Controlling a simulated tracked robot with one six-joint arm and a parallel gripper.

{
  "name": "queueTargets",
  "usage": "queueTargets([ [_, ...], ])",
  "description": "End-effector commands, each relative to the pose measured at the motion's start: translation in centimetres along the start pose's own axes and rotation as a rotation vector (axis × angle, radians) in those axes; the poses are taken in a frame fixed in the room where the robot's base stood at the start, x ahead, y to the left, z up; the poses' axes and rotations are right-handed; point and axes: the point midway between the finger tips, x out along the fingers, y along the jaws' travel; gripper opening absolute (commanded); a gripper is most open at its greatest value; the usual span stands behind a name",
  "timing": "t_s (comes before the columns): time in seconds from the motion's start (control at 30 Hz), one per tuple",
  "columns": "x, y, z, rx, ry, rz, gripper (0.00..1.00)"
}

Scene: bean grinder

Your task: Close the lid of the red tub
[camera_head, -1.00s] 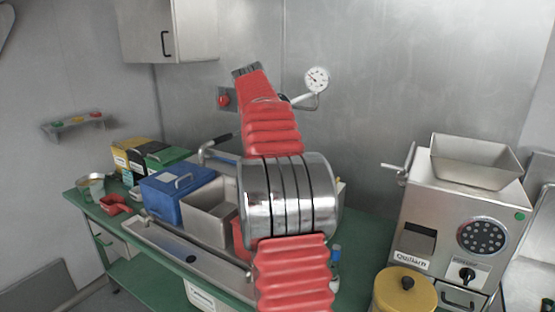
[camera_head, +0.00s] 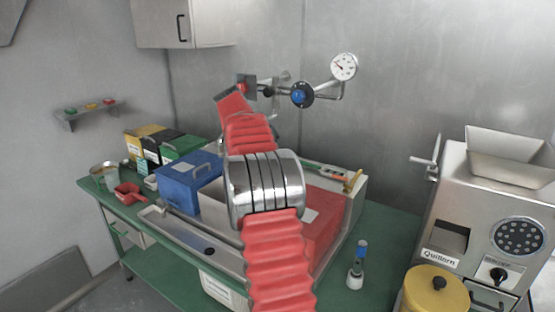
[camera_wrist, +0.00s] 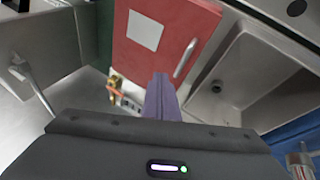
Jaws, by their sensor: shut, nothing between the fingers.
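The red tub (camera_head: 327,215) is in the rack right of my arm in the head view, partly hidden behind the arm. In the wrist view a flat red panel (camera_wrist: 188,22) with a white label and a metal handle (camera_wrist: 186,58) lies at the top, beyond my fingers. I cannot tell whether this panel is the lid lying shut. I cannot make the gripper out in the head view.
A blue tub (camera_head: 187,180) stands left of my arm, beside a steel compartment. A bottle (camera_head: 357,265) stands on the green table, near the grinder (camera_head: 480,215) and a yellow-lidded pot (camera_head: 436,290). A blue valve (camera_head: 300,95) and gauge (camera_head: 344,66) jut from the wall.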

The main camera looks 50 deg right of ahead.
Motion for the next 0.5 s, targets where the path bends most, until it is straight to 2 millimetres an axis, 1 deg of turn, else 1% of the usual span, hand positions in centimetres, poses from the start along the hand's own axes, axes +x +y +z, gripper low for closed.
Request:
queueTargets([
  [0.03,0.5,-1.4,0.3,-0.009,0.001,-0.001,0.0],
  [0.1,1.1,-2.9,0.6,-0.015,0.004,-0.003,0.0],
  [0.2,2.0,-4.7,0.9,-0.022,0.007,-0.005,0.0],
  [0.3,2.9,-5.9,1.2,-0.025,0.009,-0.007,0.0],
  [0.5,4.2,-7.3,1.6,-0.026,0.011,-0.008,0.0],
])
